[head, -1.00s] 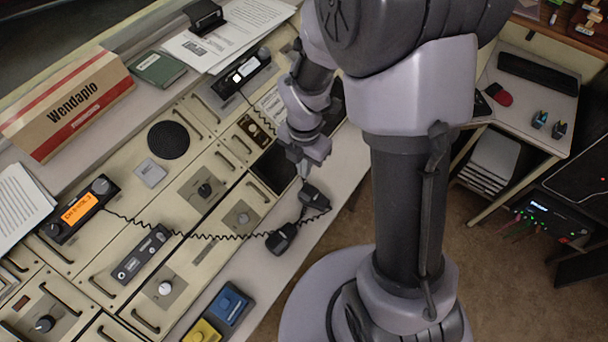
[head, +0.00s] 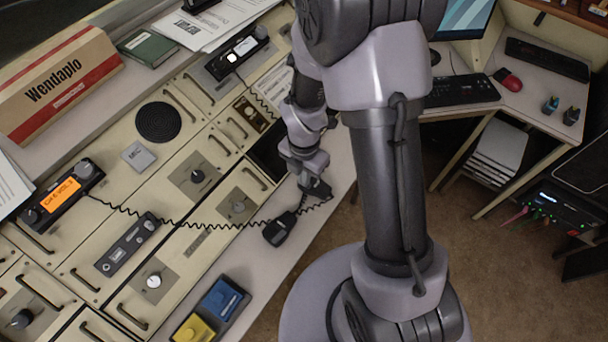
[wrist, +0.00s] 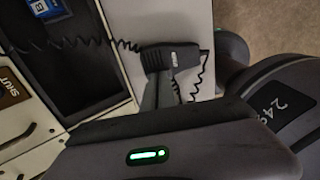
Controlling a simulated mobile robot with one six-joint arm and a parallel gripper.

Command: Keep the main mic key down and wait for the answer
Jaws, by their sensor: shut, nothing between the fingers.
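The nearer one (head: 279,228) has a coiled cord running left to the radio with an orange display (head: 62,193). I cannot tell by label which is the main mic. In the wrist view my gripper's fingers (wrist: 158,88) are shut and reach to the body of a dark mic (wrist: 172,54). They appear to touch it, but its key is hidden, so I cannot see whether it is down.
A second radio (head: 237,53) sits at the back of the console. A blue and yellow button box (head: 213,310) is at the front edge.

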